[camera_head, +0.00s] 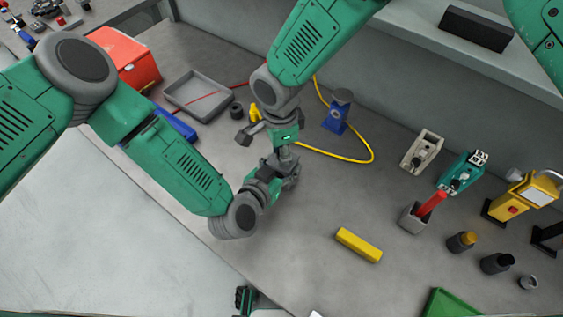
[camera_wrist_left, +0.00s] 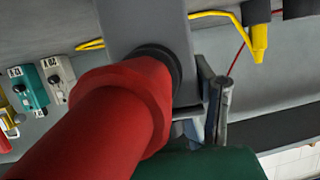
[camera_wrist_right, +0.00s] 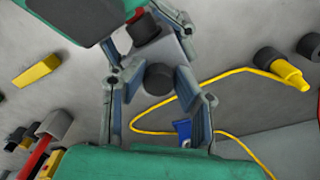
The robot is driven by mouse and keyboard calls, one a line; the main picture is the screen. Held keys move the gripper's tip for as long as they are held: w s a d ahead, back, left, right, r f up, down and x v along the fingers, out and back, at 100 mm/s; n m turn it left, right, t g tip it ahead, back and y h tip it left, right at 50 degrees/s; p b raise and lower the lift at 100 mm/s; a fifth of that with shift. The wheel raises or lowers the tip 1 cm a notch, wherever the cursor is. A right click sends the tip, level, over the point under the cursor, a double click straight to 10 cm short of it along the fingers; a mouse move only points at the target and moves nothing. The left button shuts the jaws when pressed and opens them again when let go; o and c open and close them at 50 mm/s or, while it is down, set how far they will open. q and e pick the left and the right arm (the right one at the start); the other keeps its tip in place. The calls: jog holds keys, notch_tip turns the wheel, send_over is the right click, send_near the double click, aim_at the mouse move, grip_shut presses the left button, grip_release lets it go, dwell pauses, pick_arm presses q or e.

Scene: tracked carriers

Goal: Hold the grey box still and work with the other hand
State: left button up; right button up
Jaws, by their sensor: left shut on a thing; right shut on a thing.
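My left gripper (camera_head: 274,180) and right gripper (camera_head: 287,156) meet over the middle of the bench. The grey box (camera_wrist_left: 140,25) is between them; it also shows in the right wrist view (camera_wrist_right: 170,50). A large red handle-like part (camera_wrist_left: 105,115) stands out from a black ring on the box towards the left wrist camera and hides one left finger. My left fingers are shut on the box. My right fingers look shut on its sides, with a black round knob (camera_wrist_right: 158,78) between them; the exact contact is unclear. In the head view the grippers largely hide the box.
A yellow block (camera_head: 359,245) lies in front, right of the grippers. A grey holder with a red handle (camera_head: 431,205), two small devices and a yellow unit (camera_head: 522,197) stand at right. A yellow cable (camera_head: 345,158) curves behind. A grey tray (camera_head: 197,93) and red-orange box (camera_head: 127,58) are back left.

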jog(key=m, duration=0.4)
jog(key=shift+w+a+r, duration=0.2)
jog(key=shift+w+a, duration=0.1)
jog(key=o, duration=0.9)
jog(key=shift+s, duration=0.15)
jog(key=shift+d, duration=0.1)
